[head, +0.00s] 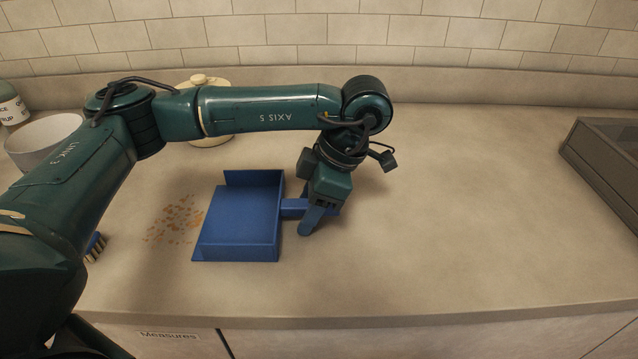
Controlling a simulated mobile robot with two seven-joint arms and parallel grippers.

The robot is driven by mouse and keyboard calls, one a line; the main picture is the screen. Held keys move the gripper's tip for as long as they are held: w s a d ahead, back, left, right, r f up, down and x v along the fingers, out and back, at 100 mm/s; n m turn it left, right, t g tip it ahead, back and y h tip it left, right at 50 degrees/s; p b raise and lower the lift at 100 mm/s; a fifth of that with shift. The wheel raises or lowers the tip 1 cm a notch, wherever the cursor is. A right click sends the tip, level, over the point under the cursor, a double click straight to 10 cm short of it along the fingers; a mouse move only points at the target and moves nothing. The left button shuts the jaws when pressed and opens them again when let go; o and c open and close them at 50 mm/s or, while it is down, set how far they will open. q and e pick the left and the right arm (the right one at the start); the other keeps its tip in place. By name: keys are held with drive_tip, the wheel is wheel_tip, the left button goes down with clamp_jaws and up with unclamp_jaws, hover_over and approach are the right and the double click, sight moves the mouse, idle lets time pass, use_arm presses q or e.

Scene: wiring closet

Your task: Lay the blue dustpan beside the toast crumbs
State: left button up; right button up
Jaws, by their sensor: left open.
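The blue dustpan (240,222) lies on the countertop with its open edge to the left and its handle (294,208) to the right. The toast crumbs (176,221) are scattered on the counter just left of the dustpan, close to its open edge. My left gripper (312,222) is at the dustpan's handle, with its fingers pointing down. It is open, and the near finger hides part of the handle. I cannot tell whether a finger touches it. My right gripper is not in view.
A brush (95,247) shows partly behind my left arm. A white bowl (42,140), a labelled jar (10,106) and a cream lidded pot (207,138) stand at the back left. A dark tray (606,165) sits at the right. The counter between is clear.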

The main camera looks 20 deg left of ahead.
use_arm(q)
drive_tip(key=p+v, duration=0.2)
drive_tip(key=v, duration=1.1)
drive_tip(key=shift+r, duration=0.1)
